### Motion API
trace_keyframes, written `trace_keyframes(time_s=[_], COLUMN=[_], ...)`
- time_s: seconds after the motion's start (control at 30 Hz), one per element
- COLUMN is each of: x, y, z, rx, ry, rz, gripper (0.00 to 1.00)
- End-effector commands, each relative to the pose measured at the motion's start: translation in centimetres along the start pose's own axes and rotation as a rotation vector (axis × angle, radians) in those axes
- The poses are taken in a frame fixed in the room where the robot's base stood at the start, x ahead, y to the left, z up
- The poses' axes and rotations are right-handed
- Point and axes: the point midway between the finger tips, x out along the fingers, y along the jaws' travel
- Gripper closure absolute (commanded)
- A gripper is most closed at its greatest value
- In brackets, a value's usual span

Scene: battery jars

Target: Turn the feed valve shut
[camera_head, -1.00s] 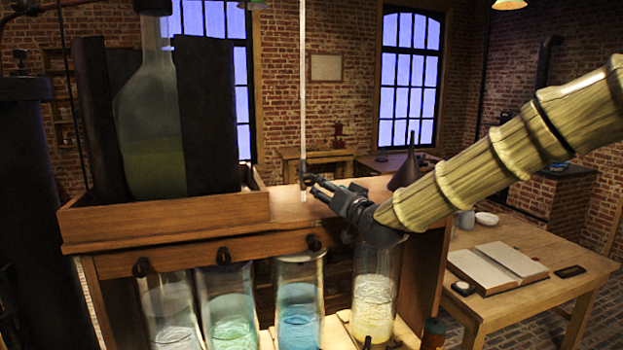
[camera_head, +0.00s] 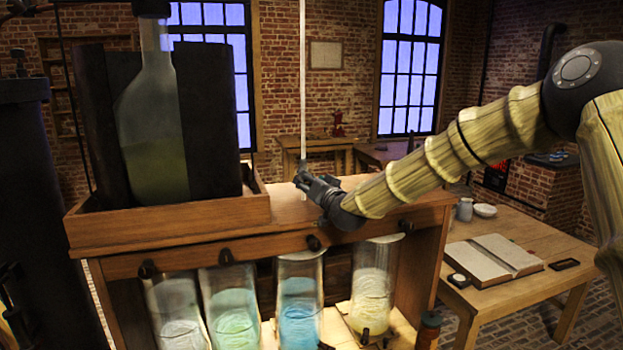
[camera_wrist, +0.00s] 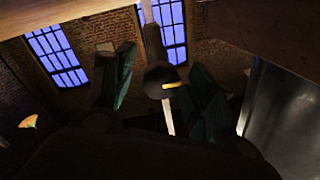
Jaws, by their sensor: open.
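A thin pale vertical tube (camera_head: 302,80) hangs above the wooden stand. The feed valve (camera_wrist: 162,80), a dark rounded knob with a short yellow mark, sits on this tube in the wrist view. In the head view the valve is mostly hidden by my gripper (camera_head: 304,181). My gripper is open at the tube's lower part. In the wrist view its dark green fingers stand on either side of the valve, with gaps visible. I cannot tell whether either finger touches it.
The wooden stand (camera_head: 185,249) holds a large glass bottle (camera_head: 153,130) in a tray at left and several glass jars of coloured liquid below. A table (camera_head: 505,240) with an open book stands at right. My arm crosses above the stand's right side.

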Motion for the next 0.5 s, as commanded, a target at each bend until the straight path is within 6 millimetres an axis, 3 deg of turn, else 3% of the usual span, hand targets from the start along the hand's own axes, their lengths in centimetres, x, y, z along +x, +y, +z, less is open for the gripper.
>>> trace_keyframes(time_s=[0.33,0.5], x=[0.21,0.19], y=[0.03,0.04], z=[-0.04,-0.05], rx=[0.0,0.0], ry=[0.001,0.001], rz=[0.0,0.0], gripper=[0.47,0.78])
